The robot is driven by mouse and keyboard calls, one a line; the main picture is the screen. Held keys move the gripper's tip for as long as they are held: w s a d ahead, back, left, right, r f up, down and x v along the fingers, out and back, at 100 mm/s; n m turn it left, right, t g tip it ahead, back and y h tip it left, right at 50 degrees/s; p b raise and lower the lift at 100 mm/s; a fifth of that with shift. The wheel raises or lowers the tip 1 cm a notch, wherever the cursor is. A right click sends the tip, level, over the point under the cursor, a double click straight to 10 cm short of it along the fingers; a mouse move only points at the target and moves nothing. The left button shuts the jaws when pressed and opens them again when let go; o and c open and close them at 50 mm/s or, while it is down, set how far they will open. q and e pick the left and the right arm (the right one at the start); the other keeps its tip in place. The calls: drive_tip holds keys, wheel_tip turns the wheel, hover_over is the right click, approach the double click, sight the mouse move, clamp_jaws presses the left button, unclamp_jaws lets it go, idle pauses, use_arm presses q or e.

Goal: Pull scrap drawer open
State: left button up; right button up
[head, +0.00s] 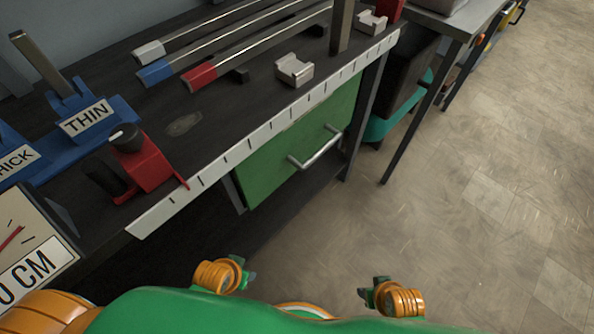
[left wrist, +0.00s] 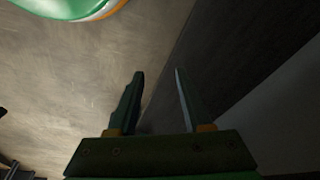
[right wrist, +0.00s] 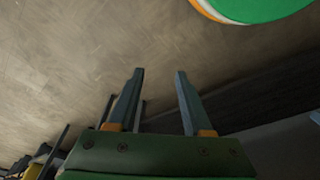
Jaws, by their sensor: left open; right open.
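The scrap drawer has a green front (head: 300,145) and a silver bar handle (head: 317,148), under the right part of the dark workbench in the head view. The drawer front looks flush with the bench, so it looks shut. My left gripper (head: 248,277) is low in front of the bench, well short of the handle. It is open and empty in the left wrist view (left wrist: 160,85). My right gripper (head: 368,289) is at the lower middle, also apart from the handle. It is open and empty in the right wrist view (right wrist: 158,82).
A white ruled strip (head: 270,130) runs along the bench's front edge. A red block with a black knob (head: 145,165) stands on the bench near that edge. A dark table leg (head: 415,125) stands right of the drawer. The floor (head: 450,220) before the drawer is clear.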

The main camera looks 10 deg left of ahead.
use_arm(q)
drive_tip(key=w+d+f+t+h+b, duration=0.1)
drive_tip(key=w+d+f+t+b, duration=0.2)
drive_tip(key=w+b, duration=0.45)
drive_tip(key=m+t+h+b, duration=0.2)
drive_tip(key=t+h+b, duration=0.2)
drive_tip(key=t+h, duration=0.75)
approach(320, 149)
drive_tip(key=w+d+t+y, duration=0.1)
drive_tip(key=w+d+t, duration=0.1)
drive_tip(key=x, duration=0.2)
drive_tip(key=b+x, duration=0.1)
drive_tip(key=x, duration=0.3)
drive_tip(key=shift+w+d+f, duration=0.25)
drive_tip(key=shift+w+d, duration=0.05)
drive_tip(key=shift+w+d+r, duration=0.15)
drive_tip(key=shift+w, duration=0.05)
clamp_jaws()
use_arm(e)
wheel_tip(320, 149, down, 19)
drive_tip(key=s, duration=0.1)
drive_tip(key=shift+d+f, duration=0.1)
